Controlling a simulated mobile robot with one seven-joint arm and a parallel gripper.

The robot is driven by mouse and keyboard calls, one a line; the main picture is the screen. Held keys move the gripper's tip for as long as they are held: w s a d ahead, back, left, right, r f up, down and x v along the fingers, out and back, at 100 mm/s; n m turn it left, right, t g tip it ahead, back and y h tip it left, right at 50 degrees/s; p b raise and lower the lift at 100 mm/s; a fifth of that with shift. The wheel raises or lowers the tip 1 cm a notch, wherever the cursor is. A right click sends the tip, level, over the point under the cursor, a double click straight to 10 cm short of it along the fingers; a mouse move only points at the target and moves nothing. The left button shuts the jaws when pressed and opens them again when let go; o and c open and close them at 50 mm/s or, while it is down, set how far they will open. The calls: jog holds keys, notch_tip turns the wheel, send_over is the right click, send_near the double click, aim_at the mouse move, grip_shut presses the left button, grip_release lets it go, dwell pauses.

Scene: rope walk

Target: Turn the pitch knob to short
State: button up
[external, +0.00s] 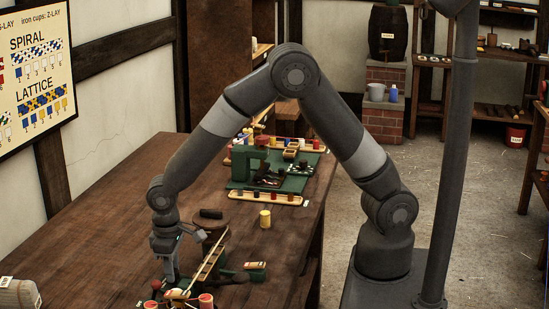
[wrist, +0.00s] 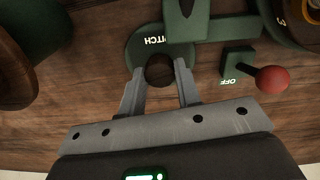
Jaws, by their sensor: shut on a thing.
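The pitch knob is a dark round knob (wrist: 159,71) on a green round plate (wrist: 140,47) lettered "PITCH", which reads upside down in the wrist view. My gripper (wrist: 160,85) is over the plate with its two fingers on either side of the knob, shut on it. In the external view my gripper (external: 170,274) points down at the near part of the wooden table. The knob is hidden there. I cannot make out a "short" mark or the knob's pointer.
A red ball-topped lever (wrist: 272,79) on a green block marked "OFF" stands close right of my gripper; the red ball also shows in the external view (external: 155,285). A green post (wrist: 40,35) is at left. A yellow spool (external: 265,219) stands farther back on the table (external: 130,215).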

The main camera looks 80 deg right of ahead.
jog(key=shift+m, duration=1.5)
jog(key=o, duration=0.7)
jog(key=shift+r, duration=0.1)
notch_tip(320, 180, up, 11)
jog(key=shift+a, duration=0.1)
